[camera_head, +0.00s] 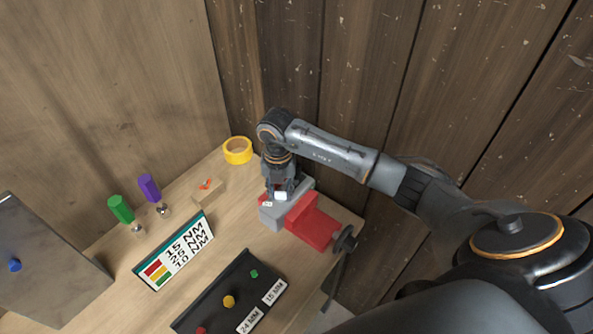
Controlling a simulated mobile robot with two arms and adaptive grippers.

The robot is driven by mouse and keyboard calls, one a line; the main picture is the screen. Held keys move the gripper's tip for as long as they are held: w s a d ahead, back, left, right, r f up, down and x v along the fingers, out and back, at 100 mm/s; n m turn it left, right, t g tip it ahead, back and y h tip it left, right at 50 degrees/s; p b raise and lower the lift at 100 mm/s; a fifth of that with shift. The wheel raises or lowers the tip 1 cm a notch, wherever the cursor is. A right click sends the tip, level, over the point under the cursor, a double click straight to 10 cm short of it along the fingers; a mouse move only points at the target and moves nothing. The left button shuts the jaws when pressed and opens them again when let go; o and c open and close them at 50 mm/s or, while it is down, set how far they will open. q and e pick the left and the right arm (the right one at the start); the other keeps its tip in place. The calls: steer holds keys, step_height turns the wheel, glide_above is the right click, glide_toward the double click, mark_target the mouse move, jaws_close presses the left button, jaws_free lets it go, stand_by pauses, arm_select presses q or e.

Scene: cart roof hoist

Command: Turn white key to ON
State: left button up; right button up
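My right gripper (281,193) points down over the grey end of a grey-and-red device (311,226) on the wooden bench. A small white piece (280,196), which looks like the white key, shows between its fingertips. The fingers are around this piece, but I cannot tell whether they grip it or stand open beside it. A small white label (267,204) lies just left of the fingers on the grey block; its text is too small to read, and the key's setting cannot be made out. My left gripper is not in view.
A yellow tape roll (238,150) and a small wooden block (208,192) lie left of the gripper. Green (120,208) and purple (149,187) handled tools, a torque sign (174,252) and a black tray (222,302) are further left and nearer. A plank wall stands close behind.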

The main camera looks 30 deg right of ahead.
steer(key=shift+r+p, duration=0.5)
steer(key=shift+r, duration=0.15)
step_height(320, 180, up, 5)
steer(key=shift+f+p, duration=0.1)
steer(key=shift+p, duration=0.65)
steer(key=shift+r, duration=0.45)
